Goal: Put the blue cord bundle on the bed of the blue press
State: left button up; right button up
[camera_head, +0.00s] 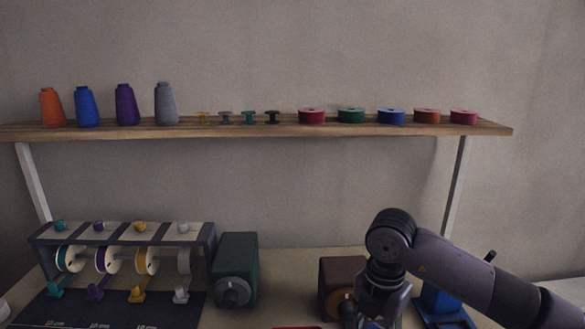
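The blue press (440,305) stands at the lower right, partly hidden behind my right arm. My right gripper (376,315) points down at the bottom edge, just left of the blue press. Its fingertips are cut off by the frame, so I cannot see whether it is open or shut. A small bluish patch shows beside it at the bottom edge, too little to identify as the blue cord bundle. The bundle is not clearly in view. My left gripper is not in view.
A spool rack (125,236) with several reels stands at the left behind a dark mat (110,311). A green machine (236,266) and a brown machine (340,281) stand mid-table, with bare tabletop between. A wooden shelf (270,132) holds cones, bobbins and ribbon reels.

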jog(key=n, duration=0.2)
jog(key=s+n, duration=0.1)
jog(key=n, duration=0.4)
jog(key=shift+s+d+f, duration=0.3)
jog(key=shift+s+d, duration=0.05)
jog(key=s+d+f+m, duration=0.1)
jog(key=s+m, duration=0.4)
jog(key=m, duration=1.2)
jog(key=s+d+f+m, duration=0.1)
jog(key=s+m, duration=0.4)
jog(key=m, duration=1.2)
jog(key=shift+s+d+f, duration=0.3)
jog(key=shift+d+f, duration=0.05)
jog(key=shift+d, duration=0.3)
